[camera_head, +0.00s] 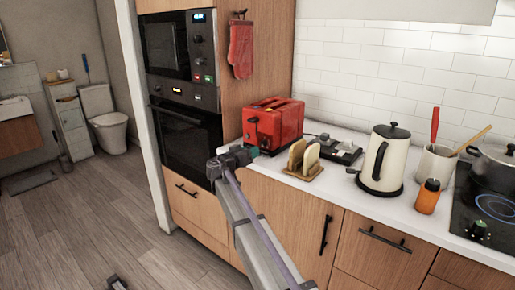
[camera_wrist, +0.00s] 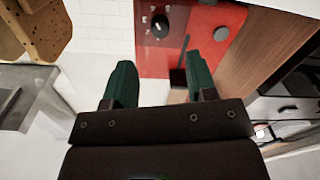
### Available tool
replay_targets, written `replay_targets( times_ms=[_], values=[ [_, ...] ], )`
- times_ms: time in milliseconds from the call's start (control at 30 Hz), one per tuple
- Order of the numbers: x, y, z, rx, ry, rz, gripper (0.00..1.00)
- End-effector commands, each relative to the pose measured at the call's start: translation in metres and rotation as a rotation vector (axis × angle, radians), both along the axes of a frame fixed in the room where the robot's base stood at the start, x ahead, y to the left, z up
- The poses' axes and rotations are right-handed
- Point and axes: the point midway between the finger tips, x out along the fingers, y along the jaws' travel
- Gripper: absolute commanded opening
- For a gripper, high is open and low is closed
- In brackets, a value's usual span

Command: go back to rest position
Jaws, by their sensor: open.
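My gripper (camera_head: 251,154) is at the end of my outstretched arm, over the counter's front edge, just in front of the red toaster (camera_head: 273,124). In the wrist view its two green fingers (camera_wrist: 160,80) stand apart with nothing held between them. The toaster's red front, with a dark knob (camera_wrist: 160,27) and a lever slot, fills the view beyond the fingers. I cannot tell whether a finger touches it.
A wooden rack (camera_head: 303,171) with bread slices stands right of the gripper. Further right are a cream kettle (camera_head: 382,160), an orange bottle (camera_head: 427,197) and a utensil pot (camera_head: 435,164). Ovens (camera_head: 187,133) and a hanging red mitt (camera_head: 241,50) are left. Floor (camera_head: 60,230) at left is mostly open.

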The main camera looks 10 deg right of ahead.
Motion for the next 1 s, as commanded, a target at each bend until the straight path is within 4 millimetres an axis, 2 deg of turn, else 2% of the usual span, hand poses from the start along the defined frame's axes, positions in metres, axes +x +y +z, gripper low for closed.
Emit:
replay_targets(
  times_ms=[33,200,500,633,667,767,800,867,900,967,1000],
  values=[
    [-0.009,0.007,0.000,0.000,0.000,0.000,0.52],
    [-0.021,0.021,0.001,0.000,0.000,-0.001,0.52],
    [-0.021,0.022,0.001,-0.006,0.006,-0.001,0.52],
    [-0.028,0.017,-0.008,-0.064,0.138,-0.033,0.52],
    [-0.038,0.013,-0.017,-0.059,0.211,-0.047,0.52],
    [-0.104,-0.005,-0.059,0.026,0.514,-0.066,0.52],
    [-0.135,-0.014,-0.077,0.076,0.643,-0.057,0.52],
    [-0.184,-0.026,-0.103,0.164,0.828,-0.020,0.52],
    [-0.217,-0.031,-0.119,0.227,0.941,0.019,0.52],
    [-0.266,-0.036,-0.137,0.323,1.090,0.094,0.52],
    [-0.297,-0.037,-0.147,0.390,1.171,0.152,0.52]
  ],
)
